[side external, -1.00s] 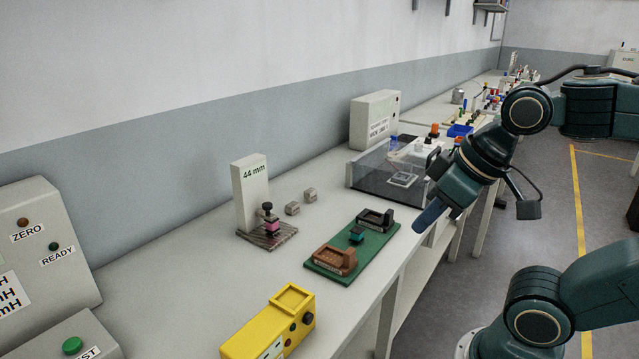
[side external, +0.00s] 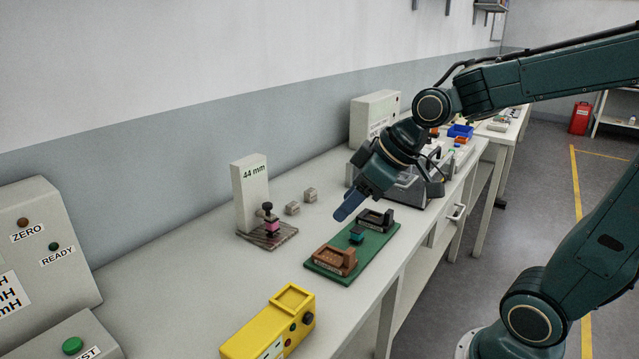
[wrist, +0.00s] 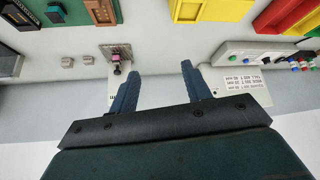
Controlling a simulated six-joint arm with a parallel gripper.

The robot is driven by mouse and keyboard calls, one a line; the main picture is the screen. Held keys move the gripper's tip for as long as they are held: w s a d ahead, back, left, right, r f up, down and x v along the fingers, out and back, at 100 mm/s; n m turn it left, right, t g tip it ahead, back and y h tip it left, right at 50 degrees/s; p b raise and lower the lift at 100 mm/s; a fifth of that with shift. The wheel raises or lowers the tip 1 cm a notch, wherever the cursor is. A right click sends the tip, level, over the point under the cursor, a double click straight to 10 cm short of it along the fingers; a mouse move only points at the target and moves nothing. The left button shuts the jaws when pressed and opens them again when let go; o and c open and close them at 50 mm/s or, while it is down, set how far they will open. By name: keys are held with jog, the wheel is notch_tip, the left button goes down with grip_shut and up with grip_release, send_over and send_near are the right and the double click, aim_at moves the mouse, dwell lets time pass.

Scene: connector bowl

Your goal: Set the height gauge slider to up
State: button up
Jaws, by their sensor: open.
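The height gauge is a pale upright post (side external: 250,190) marked "44 mm", standing beside a mottled base plate (side external: 268,236). On the base are a pink block (side external: 271,226) and a dark round knob (side external: 267,207) just above it. In the wrist view the pink block (wrist: 116,54) and dark knob (wrist: 117,70) show beside the left finger, while the post is mostly hidden. My gripper (side external: 350,206) is open and empty. It hangs above the bench to the right of the gauge, apart from it; it also shows in the wrist view (wrist: 160,70).
A green board (side external: 350,250) with brown and black holders lies right of the gauge. A yellow box (side external: 270,325) stands in front. Two small grey blocks (side external: 300,202) sit behind. Bare bench lies left of the gauge.

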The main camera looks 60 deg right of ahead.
jog(key=w+d+f+n+t+y, duration=0.1)
jog(key=w+d+f, duration=0.15)
jog(key=w, duration=0.45)
jog(key=m+t+y, duration=0.1)
jog(key=t, duration=0.5)
send_near(270, 205)
jog(key=r+v, duration=0.1)
jog(key=v, duration=0.4)
jog(key=shift+d, duration=0.2)
jog(key=shift+w, duration=0.15)
jog(key=shift+g, duration=0.3)
jog(key=x, duration=1.3)
jog(key=shift+w+a+f, duration=0.1)
jog(key=shift+w+f, duration=0.1)
